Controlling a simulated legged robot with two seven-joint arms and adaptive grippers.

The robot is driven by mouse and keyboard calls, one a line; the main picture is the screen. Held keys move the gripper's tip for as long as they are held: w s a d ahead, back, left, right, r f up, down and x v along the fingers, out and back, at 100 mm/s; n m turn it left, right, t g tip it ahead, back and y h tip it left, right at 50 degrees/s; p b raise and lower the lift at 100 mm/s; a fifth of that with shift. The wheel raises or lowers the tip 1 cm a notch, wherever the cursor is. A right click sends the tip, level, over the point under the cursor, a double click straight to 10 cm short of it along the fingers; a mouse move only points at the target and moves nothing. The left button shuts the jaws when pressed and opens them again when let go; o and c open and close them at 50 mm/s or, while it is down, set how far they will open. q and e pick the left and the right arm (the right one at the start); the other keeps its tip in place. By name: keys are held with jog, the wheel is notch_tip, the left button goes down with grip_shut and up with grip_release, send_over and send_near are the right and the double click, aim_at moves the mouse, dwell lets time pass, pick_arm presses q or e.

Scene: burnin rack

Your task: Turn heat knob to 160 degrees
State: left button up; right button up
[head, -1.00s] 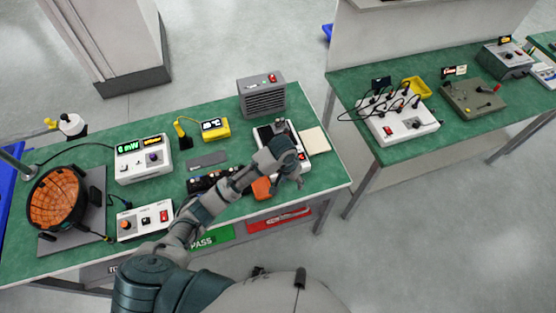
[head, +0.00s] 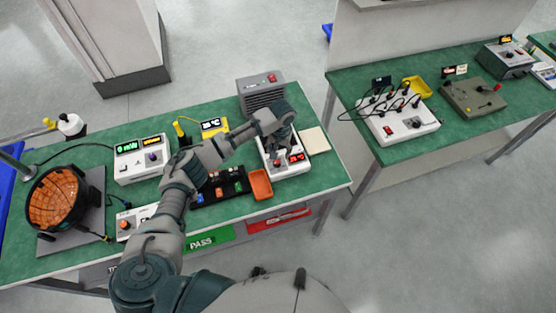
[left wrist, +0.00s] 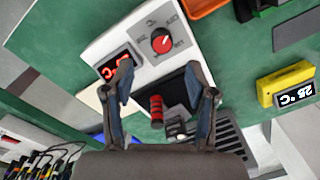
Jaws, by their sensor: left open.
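A red ribbed handle (left wrist: 156,110) stands between the fingers, not gripped. In the head view, my left gripper (head: 280,143) covers the unit's back half. My right gripper is in neither view.
An orange tray (head: 261,185) lies left of the unit, beside a black rack (head: 222,190) with small coloured parts. A grey vented box (head: 262,92) stands behind. A yellow thermometer (left wrist: 287,84) is nearby. A cream pad (head: 315,140) lies to the right.

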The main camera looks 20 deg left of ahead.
aim_at(277, 161)
pick_arm(q)
jog(key=f, duration=0.7)
jog(key=shift+a, duration=0.3)
jog(key=shift+c, duration=0.2)
jog(key=shift+d, duration=0.1)
grip_shut()
